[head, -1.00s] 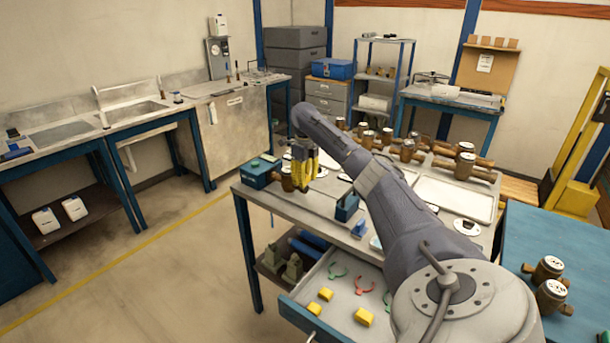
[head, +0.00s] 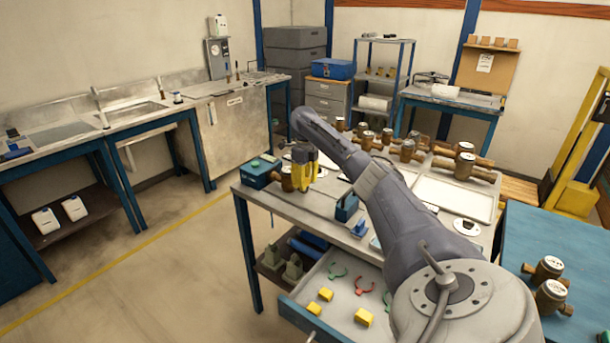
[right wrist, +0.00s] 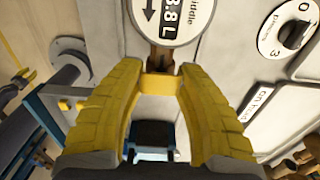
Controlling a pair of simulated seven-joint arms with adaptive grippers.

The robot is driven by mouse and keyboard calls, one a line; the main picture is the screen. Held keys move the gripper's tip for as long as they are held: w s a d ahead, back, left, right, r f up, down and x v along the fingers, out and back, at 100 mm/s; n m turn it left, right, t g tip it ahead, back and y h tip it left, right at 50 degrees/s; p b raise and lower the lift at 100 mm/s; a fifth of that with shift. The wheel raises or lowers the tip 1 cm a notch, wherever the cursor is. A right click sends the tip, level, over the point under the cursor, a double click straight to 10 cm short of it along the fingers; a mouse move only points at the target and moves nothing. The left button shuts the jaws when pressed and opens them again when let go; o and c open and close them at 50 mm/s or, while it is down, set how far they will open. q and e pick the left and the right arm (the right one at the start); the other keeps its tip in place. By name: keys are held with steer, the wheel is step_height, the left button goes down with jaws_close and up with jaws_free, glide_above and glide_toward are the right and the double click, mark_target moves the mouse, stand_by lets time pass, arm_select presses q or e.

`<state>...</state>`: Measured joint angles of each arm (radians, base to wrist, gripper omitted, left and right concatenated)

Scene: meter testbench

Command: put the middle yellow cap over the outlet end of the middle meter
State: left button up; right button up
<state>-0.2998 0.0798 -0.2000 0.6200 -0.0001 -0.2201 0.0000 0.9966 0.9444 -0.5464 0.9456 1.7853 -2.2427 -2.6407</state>
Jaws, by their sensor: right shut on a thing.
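My right gripper (head: 304,176) is over the left part of the workbench, beside a bronze meter (head: 287,178). In the right wrist view its yellow fingers (right wrist: 160,88) are shut on a yellow cap (right wrist: 160,87). The middle meter (right wrist: 175,22), with a round white face reading "middle", is directly beyond the cap. The cap overlaps the lower edge of the meter in this view; I cannot tell whether it sits on the outlet end. My left gripper is not in view.
An open drawer (head: 286,300) below the bench holds more yellow caps (head: 363,317) and coloured clips (head: 361,315). A teal box (head: 258,174) stands left of the gripper. Several bronze meters (head: 465,165) stand farther right. A dial (right wrist: 290,36) is on the panel right of the fingers.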

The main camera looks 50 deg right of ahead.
steer(key=shift+f, duration=0.9)
steer(key=o, duration=1.5)
steer(key=shift+r, duration=3.5)
